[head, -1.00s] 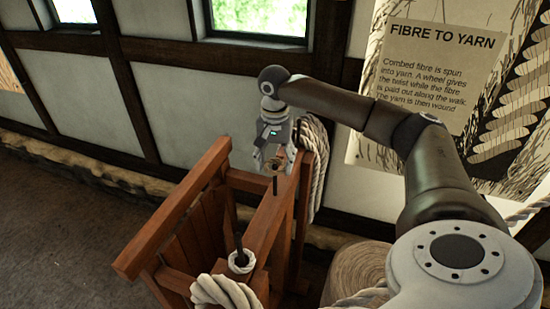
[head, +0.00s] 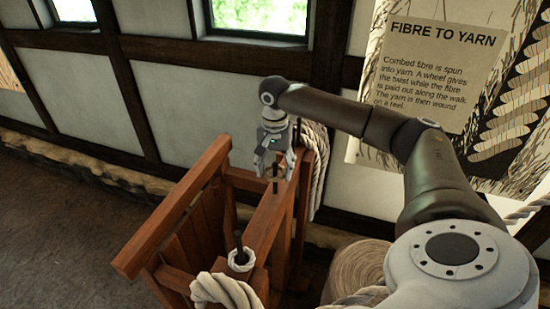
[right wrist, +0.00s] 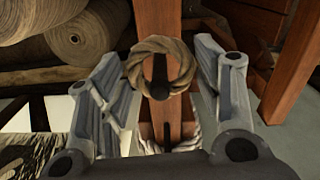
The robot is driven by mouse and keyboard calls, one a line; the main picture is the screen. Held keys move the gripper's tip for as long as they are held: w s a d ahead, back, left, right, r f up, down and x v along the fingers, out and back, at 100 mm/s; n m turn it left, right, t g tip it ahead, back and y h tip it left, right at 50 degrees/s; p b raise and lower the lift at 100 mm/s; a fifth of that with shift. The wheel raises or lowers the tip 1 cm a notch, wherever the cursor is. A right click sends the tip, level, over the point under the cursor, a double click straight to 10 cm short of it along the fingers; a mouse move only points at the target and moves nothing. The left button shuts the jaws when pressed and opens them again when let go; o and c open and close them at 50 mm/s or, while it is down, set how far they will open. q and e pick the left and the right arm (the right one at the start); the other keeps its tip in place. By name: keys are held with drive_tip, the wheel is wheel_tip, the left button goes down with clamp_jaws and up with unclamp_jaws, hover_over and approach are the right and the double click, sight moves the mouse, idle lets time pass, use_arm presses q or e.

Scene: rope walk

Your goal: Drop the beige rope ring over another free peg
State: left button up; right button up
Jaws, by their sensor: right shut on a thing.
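The beige rope ring (right wrist: 137,62) sits between the two fingers of my right gripper (right wrist: 165,75), which is shut on it. A dark upright peg (right wrist: 160,72) shows through the ring's opening and crosses its lower edge in the right wrist view, so the ring appears to be around the peg. In the head view my right gripper (head: 273,168) is over the far part of a reddish wooden stand (head: 262,228), at that peg (head: 275,180). The ring is small and partly hidden there. A nearer peg (head: 239,242) has a white rope ring (head: 241,260) around it. My left gripper is not in view.
Thick pale rope (head: 222,290) lies over the near end of the stand, and more rope (head: 319,165) hangs at its far end. A large rope coil (head: 352,272) stands to the right. The timbered wall is behind. Floor (head: 70,240) at left is clear.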

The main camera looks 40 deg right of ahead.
drive_tip(key=shift+f+b, duration=0.35)
drive_tip(key=shift+f, duration=2.45)
drive_tip(key=o, duration=0.8)
wheel_tip(320, 180, up, 12)
drive_tip(key=shift+f, duration=0.1)
